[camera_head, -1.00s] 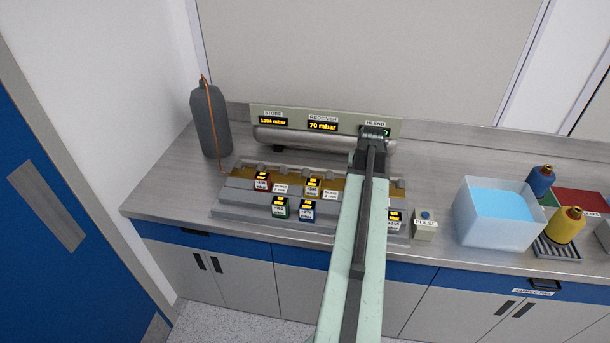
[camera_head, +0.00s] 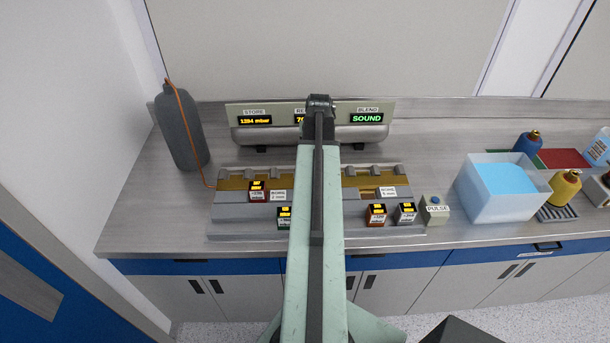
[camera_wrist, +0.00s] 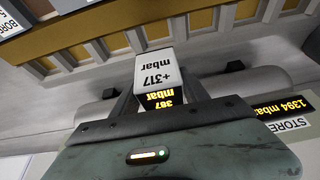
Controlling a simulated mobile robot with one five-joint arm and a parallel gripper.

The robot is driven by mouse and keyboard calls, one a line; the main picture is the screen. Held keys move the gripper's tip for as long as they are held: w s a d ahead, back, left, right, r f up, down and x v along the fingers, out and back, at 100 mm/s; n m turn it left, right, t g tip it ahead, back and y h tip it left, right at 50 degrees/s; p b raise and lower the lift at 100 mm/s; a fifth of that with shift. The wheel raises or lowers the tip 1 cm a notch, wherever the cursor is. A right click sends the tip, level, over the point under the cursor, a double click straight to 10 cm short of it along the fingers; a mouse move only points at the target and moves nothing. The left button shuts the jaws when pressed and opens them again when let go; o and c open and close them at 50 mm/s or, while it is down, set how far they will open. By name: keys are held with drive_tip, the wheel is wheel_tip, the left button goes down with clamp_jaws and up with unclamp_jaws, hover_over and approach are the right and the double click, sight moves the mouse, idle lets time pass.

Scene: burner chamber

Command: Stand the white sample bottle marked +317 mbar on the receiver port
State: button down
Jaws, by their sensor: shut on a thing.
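In the wrist view the white sample bottle (camera_wrist: 153,66), marked +317 mbar and upside down in the picture, sits between the fingers of my gripper (camera_wrist: 157,92). My gripper is shut on it. A small yellow display on the bottle's dark part seems to read 387 mbar. In the head view my gripper's dark wrist (camera_head: 319,103) is in front of the RECEIVER display, and the arm hides the bottle. The display panel (camera_head: 213,112) stands at the back of the bench, above a silver cylinder (camera_head: 262,134). I cannot make out the receiver port.
A stepped rack (camera_head: 238,222) holds a red bottle (camera_head: 257,191), a green one (camera_head: 284,216), an orange one (camera_head: 376,213) and a pale one (camera_head: 406,212). A PULSE button box (camera_head: 434,209), a blue-filled tub (camera_head: 478,204) and a grey tank (camera_head: 182,127) flank it.

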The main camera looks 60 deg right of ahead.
drive_tip(key=shift+w+a, duration=0.1)
drive_tip(key=shift+w, duration=0.25)
drive_tip(key=shift+f, duration=0.3)
wheel_tip(320, 180, down, 10)
drive_tip(key=b, duration=1)
drive_tip(key=shift+a, duration=0.1)
drive_tip(key=shift+r, duration=0.25)
drive_tip(key=shift+f, duration=0.15)
drive_tip(key=c, duration=0.6)
unclamp_jaws()
